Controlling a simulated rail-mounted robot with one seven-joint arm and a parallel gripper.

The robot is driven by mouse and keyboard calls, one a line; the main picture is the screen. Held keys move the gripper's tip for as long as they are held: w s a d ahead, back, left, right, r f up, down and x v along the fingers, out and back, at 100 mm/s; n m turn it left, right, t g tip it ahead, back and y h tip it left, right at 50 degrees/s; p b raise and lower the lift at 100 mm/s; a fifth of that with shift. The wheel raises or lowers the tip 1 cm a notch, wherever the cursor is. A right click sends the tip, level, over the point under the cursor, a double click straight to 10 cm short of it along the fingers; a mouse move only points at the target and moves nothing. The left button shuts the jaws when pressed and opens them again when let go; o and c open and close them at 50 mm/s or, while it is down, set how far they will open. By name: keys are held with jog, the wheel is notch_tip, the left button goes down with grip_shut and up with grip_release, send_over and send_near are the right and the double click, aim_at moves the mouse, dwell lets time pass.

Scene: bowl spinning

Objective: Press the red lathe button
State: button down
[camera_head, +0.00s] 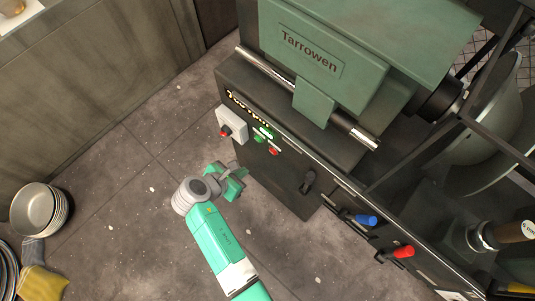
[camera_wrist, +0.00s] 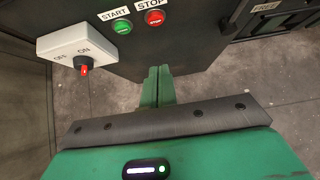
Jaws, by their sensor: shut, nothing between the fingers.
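The red button (camera_wrist: 154,17) sits on the dark front panel of the green lathe under a STOP label in the wrist view. It also shows in the head view (camera_head: 273,151). A green button (camera_wrist: 121,27) under a START label is just left of it. My gripper (camera_wrist: 158,72) is shut and empty, its fingers pointing at the panel below the two buttons. In the head view my gripper (camera_head: 238,170) is in front of the lathe panel, lower left of the red button and apart from it.
A white switch box (camera_wrist: 83,47) with a red-tipped OFF/ON knob is left of the buttons. A black lever (camera_head: 308,181), a blue handle (camera_head: 366,220) and a red handle (camera_head: 403,251) stick out along the lathe front. Stacked bowls (camera_head: 39,209) stand at far left.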

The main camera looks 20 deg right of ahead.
aim_at(273, 152)
jog(key=shift+r, duration=0.1)
jog(key=d+r+b+x, duration=0.2)
jog(key=b+x, duration=0.5)
jog(key=x, duration=0.5)
jog(key=shift+w+d+f, duration=0.25)
jog(key=shift+w+f, duration=0.05)
jog(key=shift+w, duration=0.15)
